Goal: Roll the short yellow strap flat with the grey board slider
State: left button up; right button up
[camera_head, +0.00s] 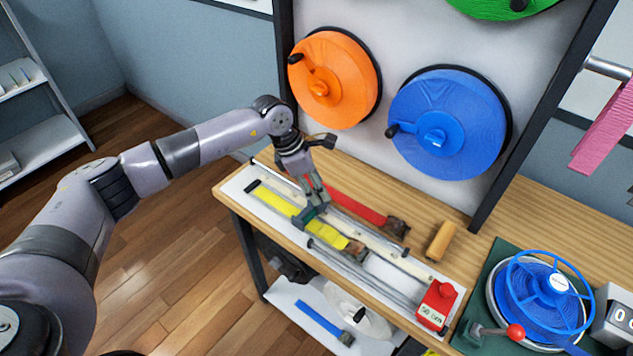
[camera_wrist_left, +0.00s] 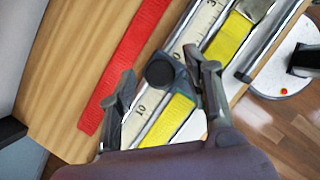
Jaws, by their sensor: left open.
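The short yellow strap (camera_head: 275,202) lies lengthwise on the white measuring board on the bench, with a metal end piece at its right end. It also shows in the left wrist view (camera_wrist_left: 231,38). The grey board slider (camera_head: 304,218) sits across the strap partway along. In the left wrist view its dark round knob (camera_wrist_left: 160,71) lies between my fingers. My left gripper (camera_head: 314,197) is open, its fingers pointing down, one on each side of the slider knob; whether they touch it I cannot tell. My fingers hide part of the slider. My right gripper is not in view.
A red strap (camera_head: 355,204) lies behind the board. A red box (camera_head: 437,305) stands at the board's right end, with a wooden block (camera_head: 441,241) behind. Orange (camera_head: 335,80) and blue (camera_head: 447,123) reels hang on the wall. A blue-wheeled winder (camera_head: 545,290) stands right.

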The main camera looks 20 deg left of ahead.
pick_arm(q)
grip_shut()
dwell(0.6)
